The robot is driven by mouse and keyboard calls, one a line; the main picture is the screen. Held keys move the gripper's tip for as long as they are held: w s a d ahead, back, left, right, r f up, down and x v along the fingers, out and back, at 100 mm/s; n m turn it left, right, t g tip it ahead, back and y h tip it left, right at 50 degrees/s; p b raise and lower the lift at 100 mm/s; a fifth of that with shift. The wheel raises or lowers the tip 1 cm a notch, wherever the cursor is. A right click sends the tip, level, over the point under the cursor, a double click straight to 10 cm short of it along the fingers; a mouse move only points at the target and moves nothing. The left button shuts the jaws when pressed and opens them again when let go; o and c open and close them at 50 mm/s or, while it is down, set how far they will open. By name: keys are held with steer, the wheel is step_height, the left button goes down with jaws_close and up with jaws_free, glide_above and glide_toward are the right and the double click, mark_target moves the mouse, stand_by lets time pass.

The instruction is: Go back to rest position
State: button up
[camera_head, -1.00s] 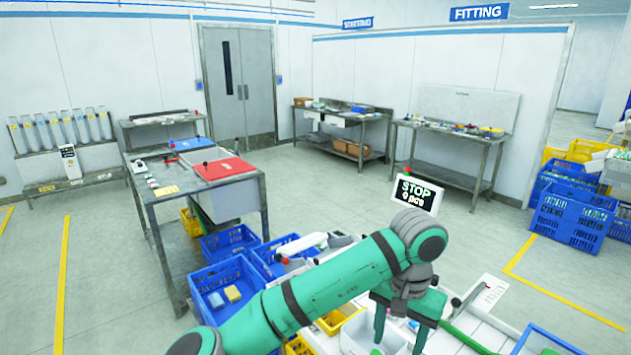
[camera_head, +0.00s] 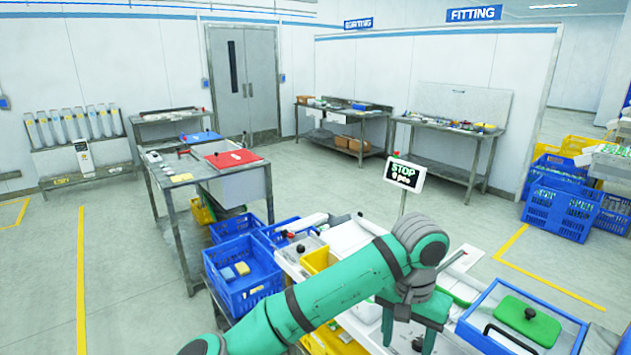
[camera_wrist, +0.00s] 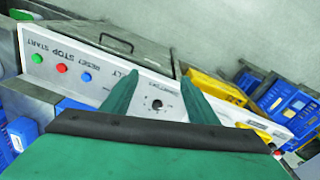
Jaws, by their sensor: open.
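My gripper (camera_head: 408,334) is at the end of my green arm, low in the head view, over the white bench. Its fingers point down and stand apart with nothing between them. In the wrist view, my gripper (camera_wrist: 157,88) shows two green fingers spread in front of a white control panel (camera_wrist: 140,92). The panel has green, red and blue buttons marked START, STOP and RESET, and a black knob (camera_wrist: 157,103). The fingers look apart from the panel, but the exact gap cannot be told.
A blue-framed tray (camera_head: 480,300) with a green lid (camera_head: 528,319) lies right of my gripper. A blue crate (camera_head: 240,275) stands left of my arm. Open floor (camera_head: 480,215) lies behind the bench.

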steer(key=s+d+f+n+t+h, duration=0.1)
steer(key=d+f+n+t+h, duration=0.15)
steer(key=d+h, duration=0.55)
steer(key=s+d+f+n+t+h, duration=0.1)
steer(key=d+f+n+t+h, duration=0.25)
steer(key=d, duration=0.75)
steer(key=s+a+f+n+t+y, duration=0.3)
steer(key=s+a+f+t, duration=0.2)
steer(key=a+f, duration=0.4)
steer(key=s+a+f+n+t+y, duration=0.45)
steer(key=a+f, duration=0.25)
steer(key=a, duration=0.4)
steer(key=s+a+m+y, duration=0.2)
steer(key=s+a+m, duration=0.1)
steer(key=s+a, duration=0.5)
steer(key=s+a+r+m+y, duration=0.1)
steer(key=s+a+m+y, duration=0.1)
steer(key=s+a, duration=0.7)
steer(key=s+m, duration=0.1)
steer(key=s, duration=0.5)
steer(key=shift+s+r+y, duration=0.25)
steer(key=shift+r+y, duration=0.05)
